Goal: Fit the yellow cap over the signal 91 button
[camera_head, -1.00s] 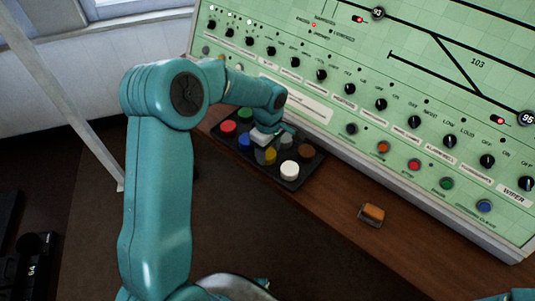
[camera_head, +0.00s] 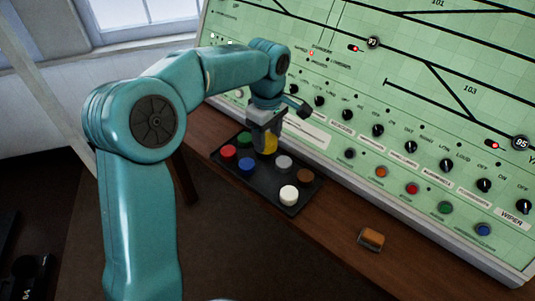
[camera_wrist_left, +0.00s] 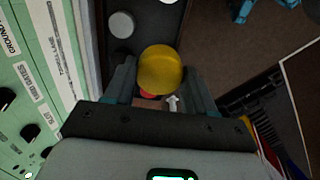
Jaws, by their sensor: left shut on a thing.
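My left gripper (camera_head: 267,143) points down over the black tray of caps and is shut on the yellow cap (camera_head: 270,145). In the left wrist view the yellow cap (camera_wrist_left: 160,70) sits between the two fingers (camera_wrist_left: 159,83), with its round top showing. The cap appears to be above the tray. The green control panel (camera_head: 430,120) rises behind the tray, with knobs, coloured buttons and signs 93, 95, 101 and 103. I cannot make out a sign 91 or its button. My right gripper is not in view.
The black tray (camera_head: 262,190) holds red (camera_head: 228,152), green (camera_head: 243,138), blue (camera_head: 247,166), grey (camera_head: 284,162), brown (camera_head: 305,176) and white (camera_head: 289,194) caps. A small orange-topped block (camera_head: 371,238) lies on the wooden ledge (camera_head: 330,222), which is clear between block and tray.

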